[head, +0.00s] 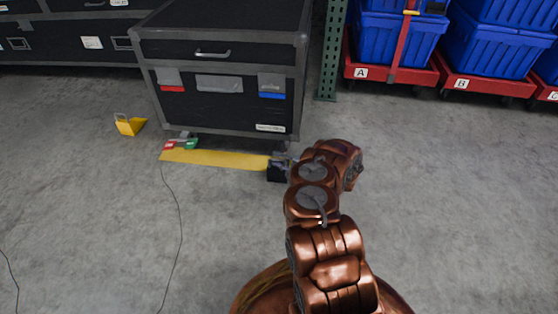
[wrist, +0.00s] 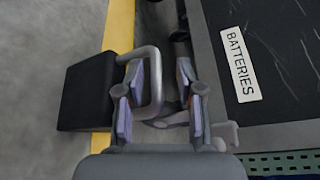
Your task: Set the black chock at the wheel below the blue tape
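The black chock (head: 277,172) is on the floor at the right end of the yellow strip, in front of the case's right corner. In the wrist view the chock (wrist: 85,95) is at the left, with its grey metal handle (wrist: 154,80) reaching between my fingers. My gripper (wrist: 160,95) is open, its pads apart on either side of the handle bar. The blue tape (head: 271,96) is below the right latch of the black case (head: 215,122). The wheel under it is mostly hidden in the head view; dark caster parts (wrist: 180,38) show beyond my fingers.
A yellow chock (head: 129,126) stands farther left. A green rack post (head: 330,50) and red dollies (head: 390,73) with blue totes are at the right. Cables cross the left floor.

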